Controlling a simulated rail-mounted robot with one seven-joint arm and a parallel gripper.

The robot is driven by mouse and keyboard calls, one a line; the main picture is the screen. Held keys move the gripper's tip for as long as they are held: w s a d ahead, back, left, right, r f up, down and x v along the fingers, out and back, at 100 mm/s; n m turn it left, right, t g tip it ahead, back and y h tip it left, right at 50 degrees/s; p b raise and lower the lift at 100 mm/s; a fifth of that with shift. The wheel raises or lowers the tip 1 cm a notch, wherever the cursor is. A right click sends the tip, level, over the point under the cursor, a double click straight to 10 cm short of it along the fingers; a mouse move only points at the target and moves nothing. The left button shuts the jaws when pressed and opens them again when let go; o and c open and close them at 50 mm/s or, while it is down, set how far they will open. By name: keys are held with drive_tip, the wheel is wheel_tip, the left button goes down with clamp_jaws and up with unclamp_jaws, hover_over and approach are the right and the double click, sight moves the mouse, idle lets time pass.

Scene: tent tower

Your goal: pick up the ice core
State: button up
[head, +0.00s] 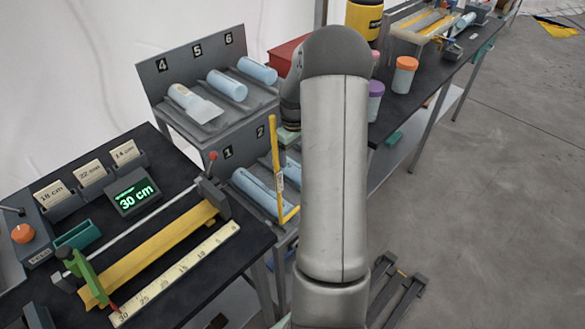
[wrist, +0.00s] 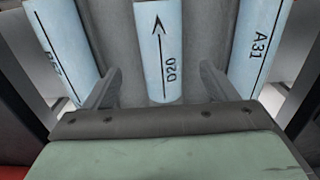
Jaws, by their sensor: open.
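Ice cores are pale blue cylinders. In the wrist view a middle core (wrist: 158,50), marked with an arrow and "020", lies between the two fingers of my gripper (wrist: 160,72). The fingers are open and apart from its sides. A core marked "A31" (wrist: 259,45) lies to its right, and another core (wrist: 62,40) with a hard-to-read label lies to its left. In the head view, cores lie on the upper tier under 4, 5 (head: 227,86) and 6 (head: 257,71). More (head: 262,190) lie on the lower tier, partly hidden. My arm hides most of my gripper there.
The grey rack (head: 190,62) stands beside a black table with a yellow trough (head: 150,258), a ruler (head: 175,275) and a display (head: 135,198) reading 30 cm. A yellow angled bar (head: 277,165) stands by the lower tier. Jars (head: 404,76) stand on the right bench.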

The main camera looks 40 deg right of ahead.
sight(292, 163)
drive_tip(key=shift+w+a+f+p, duration=0.1)
drive_tip(key=shift+f+p, duration=0.35)
drive_tip(key=shift+f, duration=1.1)
drive_tip(key=shift+w+f+p, duration=0.1)
drive_tip(key=shift+f+p, duration=0.35)
drive_tip(key=shift+f, duration=1.05)
drive_tip(key=c, duration=1.3)
